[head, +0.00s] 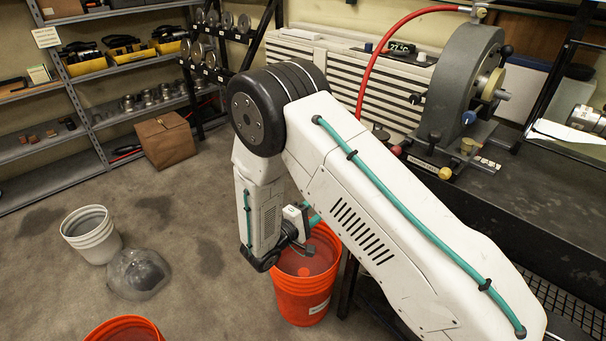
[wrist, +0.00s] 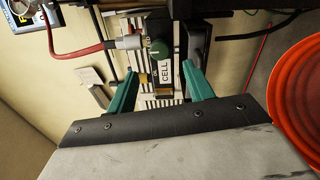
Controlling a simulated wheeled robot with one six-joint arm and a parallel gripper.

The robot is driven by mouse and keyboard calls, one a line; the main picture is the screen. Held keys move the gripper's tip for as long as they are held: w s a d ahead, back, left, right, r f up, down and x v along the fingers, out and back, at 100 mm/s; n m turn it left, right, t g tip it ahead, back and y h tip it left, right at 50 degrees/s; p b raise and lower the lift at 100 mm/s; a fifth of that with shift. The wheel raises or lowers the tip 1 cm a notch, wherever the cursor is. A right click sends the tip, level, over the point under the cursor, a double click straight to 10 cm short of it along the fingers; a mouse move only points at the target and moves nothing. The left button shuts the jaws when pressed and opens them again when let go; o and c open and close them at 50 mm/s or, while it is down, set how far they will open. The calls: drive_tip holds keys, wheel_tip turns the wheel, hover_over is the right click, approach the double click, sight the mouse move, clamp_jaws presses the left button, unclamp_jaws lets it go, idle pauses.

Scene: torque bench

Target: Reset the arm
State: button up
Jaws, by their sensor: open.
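My arm crosses the head view from the lower right and bends down at a black joint. My gripper (wrist: 160,74) shows in the wrist view as two teal fingers, spread apart. In the head view its end is low, beside or above an orange bucket (head: 303,297), and the fingers are mostly hidden by my arm. In the wrist view a dark part with a green knob and a white CELL label (wrist: 165,74) appears between the fingers. I see no finger closed on it, and I cannot tell how far beyond the fingertips it is.
A black bench (head: 545,200) with a grey test machine (head: 462,85) and red hose stands at the right. A white bucket (head: 90,236), a clear rounded object (head: 138,275) and another orange bucket (head: 125,330) stand on the floor. Shelves (head: 130,60) line the back left. Floor between is free.

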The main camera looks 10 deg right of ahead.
drive_tip(key=s+d+r+m+g+y, duration=0.1)
drive_tip(key=s+d+r+g, duration=0.35)
drive_tip(key=s+g, duration=0.2)
drive_tip(key=s+d+r+g+y, duration=0.1)
drive_tip(key=s+d+r+g, duration=0.4)
drive_tip(key=s, duration=0.3)
drive_tip(key=s+r+m+t+y, duration=0.2)
drive_tip(key=s+r+m+y, duration=0.5)
drive_tip(key=s+r+y, duration=0.6)
drive_tip(key=shift+s+d+r+t, duration=0.35)
drive_tip(key=shift+s+d+r, duration=0.1)
drive_tip(key=shift+s+r, duration=3.2)
drive_tip(key=shift+w+r, duration=0.3)
drive_tip(key=shift+w, duration=0.05)
